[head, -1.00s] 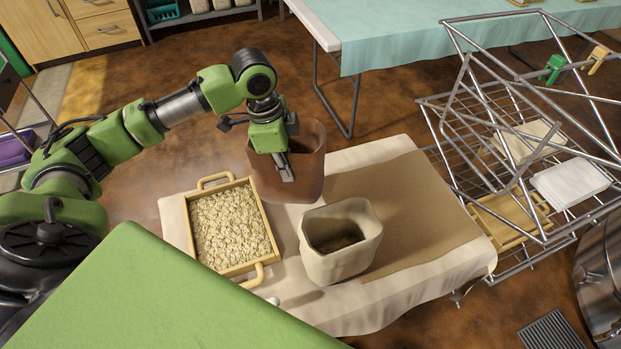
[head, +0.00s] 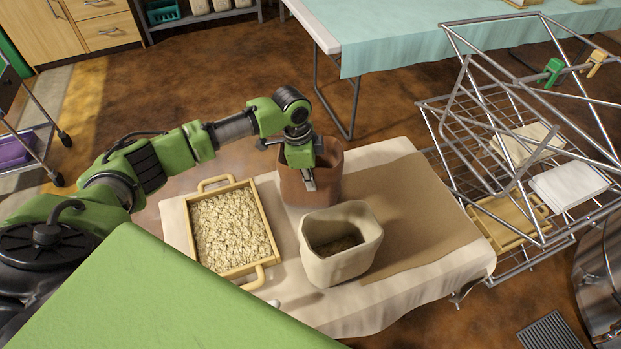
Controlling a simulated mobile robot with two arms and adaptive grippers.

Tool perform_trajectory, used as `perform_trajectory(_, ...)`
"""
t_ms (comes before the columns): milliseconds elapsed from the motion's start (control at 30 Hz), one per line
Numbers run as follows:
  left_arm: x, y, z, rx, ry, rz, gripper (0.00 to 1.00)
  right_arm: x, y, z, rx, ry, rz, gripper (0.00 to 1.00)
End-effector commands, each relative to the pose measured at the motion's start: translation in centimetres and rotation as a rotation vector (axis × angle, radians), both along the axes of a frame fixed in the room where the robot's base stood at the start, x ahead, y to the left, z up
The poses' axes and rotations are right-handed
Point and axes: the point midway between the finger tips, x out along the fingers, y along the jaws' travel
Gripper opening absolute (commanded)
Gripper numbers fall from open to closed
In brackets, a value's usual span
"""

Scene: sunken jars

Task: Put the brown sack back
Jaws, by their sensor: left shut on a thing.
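The brown sack (head: 328,182) is an upright, open-topped brown container at the back edge of the cloth-covered table (head: 410,288). My left gripper (head: 309,182) is shut on its near wall, and the gripper hides part of its opening. The sack is just behind a cream sack (head: 345,264), which hides its lower right part. I cannot tell whether its base touches the table. My right gripper is not in view.
A wooden tray (head: 264,210) of pale flakes lies left of the cream sack. A brown mat (head: 425,205) lies bare on the right. A metal rack (head: 440,125) with folded cloths stands beyond the table's right end.

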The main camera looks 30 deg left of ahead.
Motion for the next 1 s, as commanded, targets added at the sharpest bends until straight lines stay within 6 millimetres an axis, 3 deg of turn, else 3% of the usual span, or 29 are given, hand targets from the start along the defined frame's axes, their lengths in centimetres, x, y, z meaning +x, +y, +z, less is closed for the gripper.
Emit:
perform_trajectory(600,-0.2,-0.2,-1.5,-0.002,0.003,-0.002,0.00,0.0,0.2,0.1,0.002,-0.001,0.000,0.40)
perform_trajectory(700,-0.3,-0.3,-1.6,-0.002,0.006,-0.004,0.24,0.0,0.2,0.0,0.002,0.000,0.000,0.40)
perform_trajectory(1000,-0.1,-0.1,-1.2,0.000,0.001,-0.001,0.24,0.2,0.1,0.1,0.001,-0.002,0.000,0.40)
